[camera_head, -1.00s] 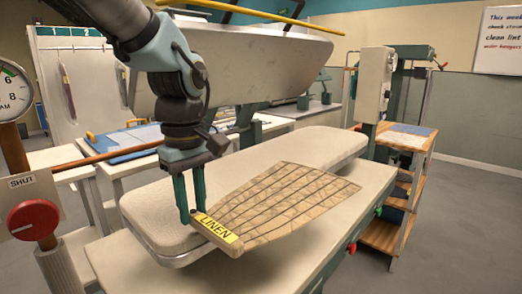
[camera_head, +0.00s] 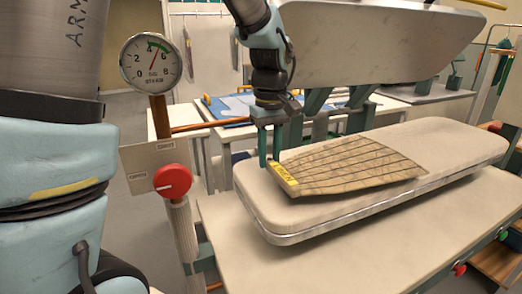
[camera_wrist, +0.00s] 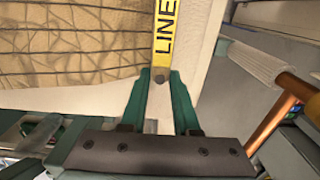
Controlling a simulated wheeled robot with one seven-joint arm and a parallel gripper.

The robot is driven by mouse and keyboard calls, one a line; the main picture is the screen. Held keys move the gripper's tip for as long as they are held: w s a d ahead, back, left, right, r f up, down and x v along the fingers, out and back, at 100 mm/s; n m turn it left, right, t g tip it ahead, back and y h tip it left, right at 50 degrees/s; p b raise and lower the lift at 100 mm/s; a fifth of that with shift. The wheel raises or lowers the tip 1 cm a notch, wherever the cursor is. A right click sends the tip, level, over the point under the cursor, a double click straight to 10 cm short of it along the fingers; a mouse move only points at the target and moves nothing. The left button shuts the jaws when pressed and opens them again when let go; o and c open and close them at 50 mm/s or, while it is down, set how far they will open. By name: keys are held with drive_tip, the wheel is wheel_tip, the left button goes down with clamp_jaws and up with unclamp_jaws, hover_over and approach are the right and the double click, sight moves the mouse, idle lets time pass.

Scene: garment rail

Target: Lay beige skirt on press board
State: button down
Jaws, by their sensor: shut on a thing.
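The beige skirt (camera_head: 350,167), with dark grid lines, lies spread on the padded press board (camera_head: 440,140), its wide end toward the right. Its waist end at the left carries a yellow LINEN band (camera_head: 284,177). My gripper (camera_head: 270,160) is at that band's far end, with its fingers pointing down and shut on the skirt's edge. In the wrist view, the fingers (camera_wrist: 160,78) meet at the end of the yellow band, and the skirt (camera_wrist: 75,45) stretches off to the left over the pale board. Whether the gripped edge touches the board cannot be told.
The raised press head (camera_head: 380,45) hangs above and behind the board. A pressure gauge (camera_head: 151,60) and a red knob (camera_head: 172,180) stand on a post at the left. A table with a blue mat (camera_head: 225,106) is behind. The board's right end is bare.

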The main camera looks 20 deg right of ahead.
drive_tip(key=w, duration=0.2)
drive_tip(key=w+p, duration=0.1)
drive_tip(key=w, duration=0.1)
drive_tip(key=shift+w+a, duration=0.2)
drive_tip(key=shift+w, duration=0.05)
drive_tip(key=shift+w+a+f+p, duration=0.1)
drive_tip(key=shift+w+f+p, duration=0.15)
drive_tip(key=shift+f+p, duration=0.3)
drive_tip(key=shift+w+f+p, duration=0.25)
drive_tip(key=shift+f+p, duration=0.05)
drive_tip(key=shift+f, duration=0.9)
drive_tip(key=c, duration=0.7)
unclamp_jaws()
drive_tip(key=shift+o, duration=0.2)
wheel_tip(320, 180, up, 12)
drive_tip(key=b, duration=0.2)
drive_tip(key=shift+s, duration=0.1)
